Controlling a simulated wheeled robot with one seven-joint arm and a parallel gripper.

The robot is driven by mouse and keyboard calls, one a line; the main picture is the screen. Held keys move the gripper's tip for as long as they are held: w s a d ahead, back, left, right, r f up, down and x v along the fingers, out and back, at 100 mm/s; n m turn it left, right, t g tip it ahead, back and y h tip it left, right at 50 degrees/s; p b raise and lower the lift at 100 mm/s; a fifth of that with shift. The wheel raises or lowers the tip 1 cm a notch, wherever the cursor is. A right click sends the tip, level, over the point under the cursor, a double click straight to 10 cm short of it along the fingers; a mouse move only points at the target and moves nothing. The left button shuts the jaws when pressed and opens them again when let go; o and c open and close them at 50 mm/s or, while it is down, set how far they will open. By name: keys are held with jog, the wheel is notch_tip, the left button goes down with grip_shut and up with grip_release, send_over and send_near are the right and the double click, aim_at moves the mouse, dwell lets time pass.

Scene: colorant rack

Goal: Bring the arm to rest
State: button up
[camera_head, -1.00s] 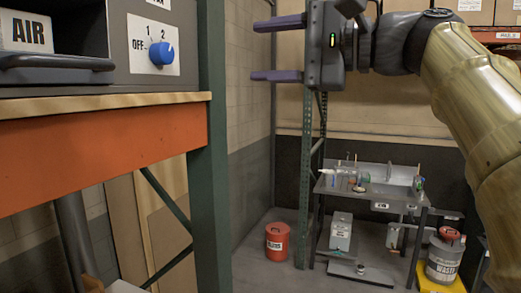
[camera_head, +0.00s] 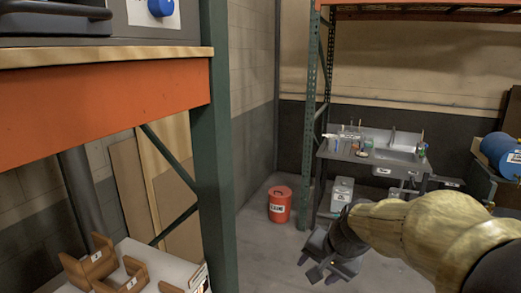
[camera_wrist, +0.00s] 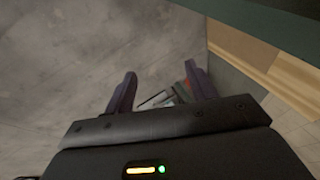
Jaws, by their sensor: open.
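My gripper (camera_head: 318,268) hangs low in front of me in the head view, at the lower middle right, empty. My arm in its tan sleeve reaches to it from the lower right corner. In the wrist view, the two purple fingers of my gripper (camera_wrist: 161,72) stand apart with nothing held between them. Grey floor (camera_wrist: 90,45) shows beyond them. In the head view the fingers are small and hard to make out.
A rack with a green post (camera_head: 212,150) and orange beam (camera_head: 100,122) stands close on the left. Brown wooden holders (camera_head: 105,268) sit on a lower surface there. A red bin (camera_head: 280,205) and a sink bench (camera_head: 340,152) stand behind. A blue drum (camera_head: 500,155) is at right.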

jog(key=s+d+f+n+g+h, duration=0.2)
jog(key=s+f+n, duration=0.4)
jog(key=s+f, duration=0.5)
jog(key=shift+s+d+f+h, duration=0.15)
jog(key=shift+d+f+h, duration=0.15)
jog(key=shift+f, duration=0.3)
